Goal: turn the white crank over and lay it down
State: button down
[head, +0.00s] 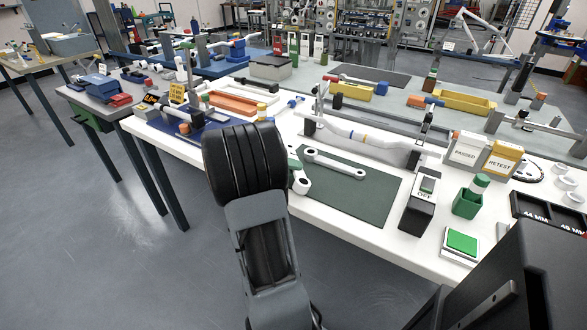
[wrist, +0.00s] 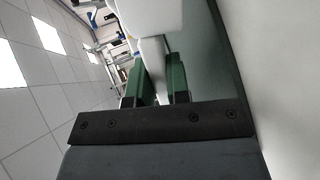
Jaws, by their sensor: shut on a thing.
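In the wrist view my gripper (wrist: 160,88) has its two green-padded fingers closed on a white part, the white crank (wrist: 155,55). The crank fills the space between the pads and runs on past the upper edge of the view. A white crank end with a dark hole (head: 301,183) shows just right of my arm, by the left edge of the green mat (head: 350,205). Most of this piece is hidden, and I cannot tell whether it touches the mat.
Another white crank-like arm (head: 336,165) lies flat on the mat. A black box marked OFF (head: 418,205), a green cup (head: 468,203) and a green pad (head: 461,243) stand to the right. A grey stand with a white tube (head: 365,140) is behind. The front right of the mat is clear.

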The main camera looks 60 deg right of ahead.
jog(key=shift+f+b, duration=0.6)
jog(key=shift+f, duration=0.05)
jog(key=c, duration=1)
grip_release()
jog(key=shift+r, duration=0.1)
jog(key=shift+a, duration=0.1)
jog(key=p+v, duration=0.1)
jog(key=v, duration=1.2)
jog(key=shift+w+a+r+p, duration=0.2)
jog(key=shift+w+p, duration=0.1)
jog(key=shift+p, duration=0.05)
